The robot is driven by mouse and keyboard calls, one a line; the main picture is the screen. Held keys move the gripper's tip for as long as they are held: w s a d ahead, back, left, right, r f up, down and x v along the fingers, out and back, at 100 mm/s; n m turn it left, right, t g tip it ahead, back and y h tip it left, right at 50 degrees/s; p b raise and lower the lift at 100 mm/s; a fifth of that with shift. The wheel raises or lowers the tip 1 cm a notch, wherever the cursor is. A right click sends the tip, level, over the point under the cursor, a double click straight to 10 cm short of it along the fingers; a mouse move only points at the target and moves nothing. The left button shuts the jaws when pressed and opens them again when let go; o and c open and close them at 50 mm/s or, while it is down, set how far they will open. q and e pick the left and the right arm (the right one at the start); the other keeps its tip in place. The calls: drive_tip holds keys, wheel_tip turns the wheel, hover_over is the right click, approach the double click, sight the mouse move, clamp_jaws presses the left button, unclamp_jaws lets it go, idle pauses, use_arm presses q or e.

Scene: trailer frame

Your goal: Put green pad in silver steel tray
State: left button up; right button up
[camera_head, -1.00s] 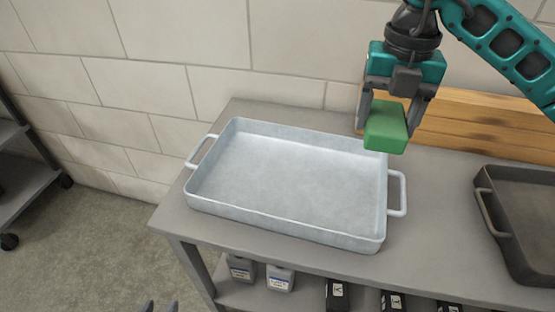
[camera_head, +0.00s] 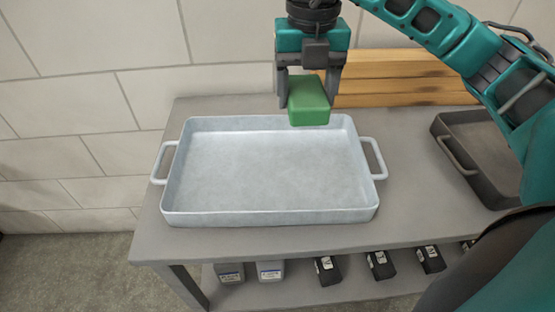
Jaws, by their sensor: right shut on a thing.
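The green pad (camera_head: 309,102) is a small green block, held in the air above the far right part of the silver steel tray. My right gripper (camera_head: 308,92) is shut on the pad, with one finger on each side of it. The silver steel tray (camera_head: 270,217) is a wide, shallow, empty pan with a handle at each short end, standing on a grey table. The pad hides a bit of the tray's far rim. My left gripper is not in view.
A dark tray (camera_head: 467,151) stands at the right of the grey table (camera_head: 402,213), partly hidden by my right arm. Wooden planks (camera_head: 399,84) lie at the back against the tiled wall (camera_head: 84,72). Bottles and several black boxes (camera_head: 328,270) sit on the lower shelf.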

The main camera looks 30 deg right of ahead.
drive_tip(key=b, duration=0.3)
hover_over(299, 180)
wheel_tip(299, 180, down, 14)
drive_tip(key=shift+r, duration=0.1)
drive_tip(key=shift+f, duration=0.55)
wheel_tip(299, 180, down, 4)
drive_tip(key=shift+r, duration=0.2)
drive_tip(key=shift+f, duration=0.2)
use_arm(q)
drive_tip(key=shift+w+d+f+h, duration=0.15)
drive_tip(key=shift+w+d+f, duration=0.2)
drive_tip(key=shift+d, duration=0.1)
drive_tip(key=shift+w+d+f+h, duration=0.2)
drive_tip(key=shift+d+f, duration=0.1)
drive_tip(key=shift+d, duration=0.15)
use_arm(e)
drive_tip(key=shift+r, duration=0.1)
drive_tip(key=shift+f+b, duration=0.25)
drive_tip(key=shift+b, duration=0.15)
drive_tip(key=o, duration=1)
drive_tip(key=shift+r, duration=0.1)
drive_tip(key=shift+o, duration=0.2)
